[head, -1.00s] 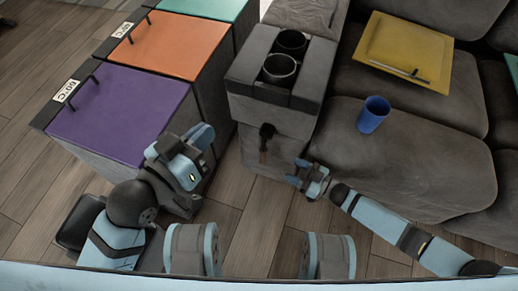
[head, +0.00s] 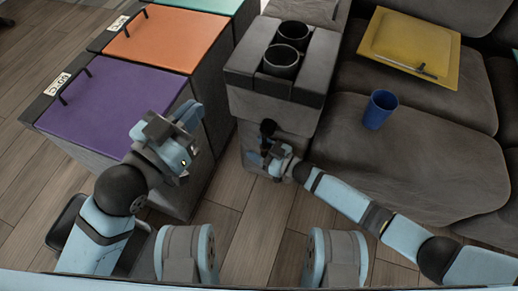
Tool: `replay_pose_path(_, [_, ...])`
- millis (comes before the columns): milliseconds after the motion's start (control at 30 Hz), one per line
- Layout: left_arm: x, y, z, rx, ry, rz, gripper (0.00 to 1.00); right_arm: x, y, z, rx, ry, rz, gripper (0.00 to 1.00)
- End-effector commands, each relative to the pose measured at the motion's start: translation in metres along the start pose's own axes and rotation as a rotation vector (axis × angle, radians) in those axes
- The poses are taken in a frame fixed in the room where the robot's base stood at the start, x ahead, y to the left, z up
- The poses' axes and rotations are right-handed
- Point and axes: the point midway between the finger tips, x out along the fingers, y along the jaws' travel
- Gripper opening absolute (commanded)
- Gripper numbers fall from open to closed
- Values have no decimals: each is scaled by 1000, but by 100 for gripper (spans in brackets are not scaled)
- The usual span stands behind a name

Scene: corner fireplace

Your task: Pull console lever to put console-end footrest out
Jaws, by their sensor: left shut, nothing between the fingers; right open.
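The console (head: 275,65) stands at the end of the grey sofa. Its black lever (head: 268,126) is on the front face, with its upper end visible and its lower part hidden by my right gripper. My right gripper (head: 270,152) is open at the lever; I cannot tell whether its fingers touch it or straddle it. The sofa seat next to the console (head: 345,140) has its front partly covered by my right arm, and no footrest sticks out there. My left gripper (head: 188,113) is shut and empty, in front of the purple-topped cabinet.
A purple-topped cabinet (head: 110,100) and an orange-topped one (head: 165,40) stand left of the console, with a narrow floor gap between. Wooden floor (head: 240,225) is clear in front of the console.

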Motion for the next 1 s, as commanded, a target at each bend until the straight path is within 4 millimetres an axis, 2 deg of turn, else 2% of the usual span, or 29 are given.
replay_pose_path(167, [0,-1,-2,8,4,2,0,0,0,0,0,0,0,54])
replay_pose_path(400, [0,-2,-2,12,3,4,0,0,0,0,0,0,0,1])
replay_pose_path(733, [-1,0,-7,-21,-11,6,0,-1,-3,-3,32,-7,0,0])
replay_pose_path(900, [-4,7,-12,-110,-58,10,0,-2,-10,-8,113,-24,0,0])
replay_pose_path(1000, [-10,18,-4,-217,-123,7,0,-3,-16,-11,181,-38,0,0])
